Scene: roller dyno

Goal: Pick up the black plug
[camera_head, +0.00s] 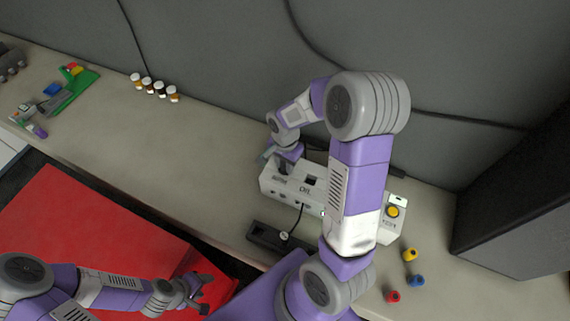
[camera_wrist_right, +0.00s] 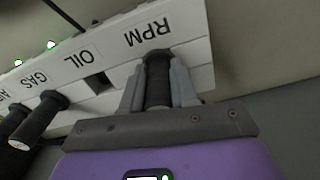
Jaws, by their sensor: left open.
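A black plug (camera_wrist_right: 158,78) stands at the RPM label of a white socket box (camera_wrist_right: 185,35) in the right wrist view. My right gripper (camera_wrist_right: 158,90) has one grey finger on each side of this plug, and both look pressed against it. In the head view, the white box (camera_head: 268,182) lies on the bench, and my right gripper is largely hidden behind its wrist. Another black plug (camera_wrist_right: 38,117) is at GAS, and a dark one (camera_wrist_right: 14,122) is beside it. The OIL socket (camera_wrist_right: 98,80) is empty. My left gripper (camera_head: 203,291) is open and empty over the red surface.
A black pedal-like block (camera_head: 268,238) with a cable lies in front of the box. A yellow-button box (camera_head: 393,213) and small coloured knobs (camera_head: 410,254) are on the right. Small bottles (camera_head: 155,88) stand at the back.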

